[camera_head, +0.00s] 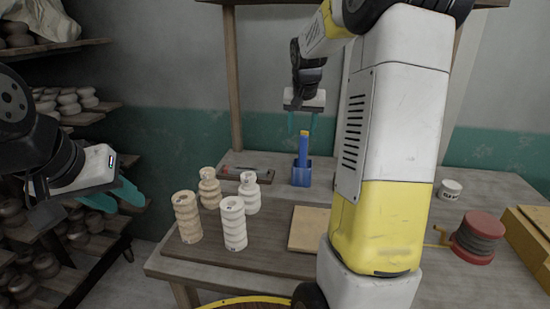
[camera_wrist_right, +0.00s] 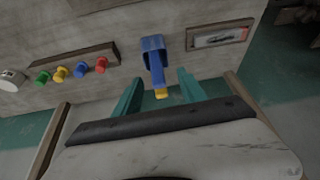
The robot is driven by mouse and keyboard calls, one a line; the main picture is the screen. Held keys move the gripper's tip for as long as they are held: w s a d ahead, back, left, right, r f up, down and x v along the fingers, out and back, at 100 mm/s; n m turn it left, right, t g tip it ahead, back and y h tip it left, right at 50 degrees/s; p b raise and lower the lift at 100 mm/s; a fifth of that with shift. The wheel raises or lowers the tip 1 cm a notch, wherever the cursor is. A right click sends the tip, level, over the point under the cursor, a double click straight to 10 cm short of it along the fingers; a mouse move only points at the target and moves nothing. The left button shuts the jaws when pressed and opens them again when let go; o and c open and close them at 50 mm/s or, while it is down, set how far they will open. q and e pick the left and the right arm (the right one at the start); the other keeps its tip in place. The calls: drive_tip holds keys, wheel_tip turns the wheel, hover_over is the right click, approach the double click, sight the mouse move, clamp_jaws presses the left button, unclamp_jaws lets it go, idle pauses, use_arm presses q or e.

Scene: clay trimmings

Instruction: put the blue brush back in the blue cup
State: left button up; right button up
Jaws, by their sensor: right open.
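The blue brush (camera_head: 303,148), with a yellow tip, stands upright in the square blue cup (camera_head: 301,178) at the back of the table. In the right wrist view, the brush (camera_wrist_right: 157,70) rises out of the cup (camera_wrist_right: 153,43). My right gripper (camera_head: 302,126) is open above the cup, its teal fingers apart. In the right wrist view, the yellow tip lies between the fingers of that gripper (camera_wrist_right: 160,92), with space on both sides. My left gripper (camera_head: 122,200) hangs empty at the left, off the table, with its fingers apart.
Several stacks of pale rings (camera_head: 233,224) stand on a board left of centre. A shallow tray (camera_head: 246,174) lies left of the cup. A red spool (camera_head: 478,237) and white tub (camera_head: 450,189) are at the right. A rack with coloured pegs (camera_wrist_right: 80,70) shows in the wrist view.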

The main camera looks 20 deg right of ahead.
drive_tip(key=s+a+n+y, duration=0.1)
drive_tip(key=s+a, duration=0.4)
drive_tip(key=s, duration=0.4)
drive_tip(key=s+a+r+n+t+y, duration=0.1)
drive_tip(key=s+a, duration=0.4)
drive_tip(key=s, duration=0.5)
drive_tip(key=s+a+r+n+y, duration=0.1)
drive_tip(key=s+a+n, duration=0.2)
drive_tip(key=s, duration=0.6)
drive_tip(key=shift+s+a+r+t+y, duration=0.3)
drive_tip(key=shift+s+a+t, duration=0.1)
drive_tip(key=shift+a, duration=0.7)
